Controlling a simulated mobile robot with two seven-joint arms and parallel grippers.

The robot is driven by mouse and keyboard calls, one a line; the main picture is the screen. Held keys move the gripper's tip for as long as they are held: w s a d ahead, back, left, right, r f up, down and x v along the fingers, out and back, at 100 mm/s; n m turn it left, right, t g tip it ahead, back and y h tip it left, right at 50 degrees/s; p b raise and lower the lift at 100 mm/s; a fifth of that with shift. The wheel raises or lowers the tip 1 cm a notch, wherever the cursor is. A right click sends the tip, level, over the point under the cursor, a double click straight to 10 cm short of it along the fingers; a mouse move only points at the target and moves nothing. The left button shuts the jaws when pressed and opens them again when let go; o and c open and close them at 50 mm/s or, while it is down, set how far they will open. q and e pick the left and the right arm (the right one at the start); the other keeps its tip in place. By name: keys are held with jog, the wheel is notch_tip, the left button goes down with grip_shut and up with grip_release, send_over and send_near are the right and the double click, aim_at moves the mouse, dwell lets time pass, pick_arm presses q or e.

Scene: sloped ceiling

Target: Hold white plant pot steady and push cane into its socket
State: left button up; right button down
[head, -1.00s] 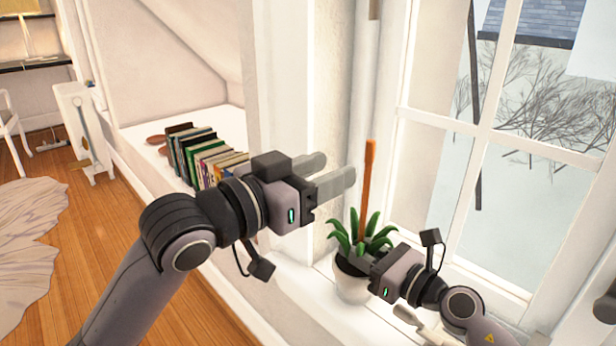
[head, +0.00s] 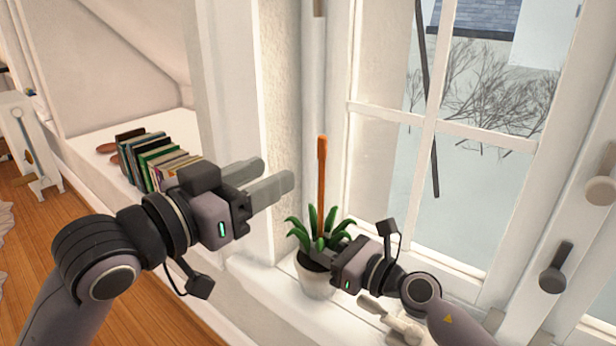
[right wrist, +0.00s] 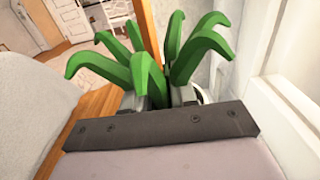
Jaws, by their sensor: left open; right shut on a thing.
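The white plant pot (head: 316,284) stands upright on the white window sill, with a green spiky plant (head: 298,233) in it. The orange-brown cane (head: 322,175) rises nearly upright from among the leaves; its lower end is hidden. My right gripper (head: 325,255) is shut on the pot at its rim, with the fingertips partly hidden by leaves. In the right wrist view the leaves (right wrist: 115,70) cover most of the fingers, and the cane (right wrist: 152,32) stands behind them. My left gripper (head: 279,178) is open and empty, left of the cane and apart from it.
A row of books (head: 150,160) stands on the ledge at left. The window frame (head: 440,130) rises close behind the pot, with a dark window handle (head: 555,268) at right. A pale object (head: 395,318) lies on the sill right of the pot.

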jog(key=c, duration=0.8)
grip_release()
jog(key=shift+d, duration=0.1)
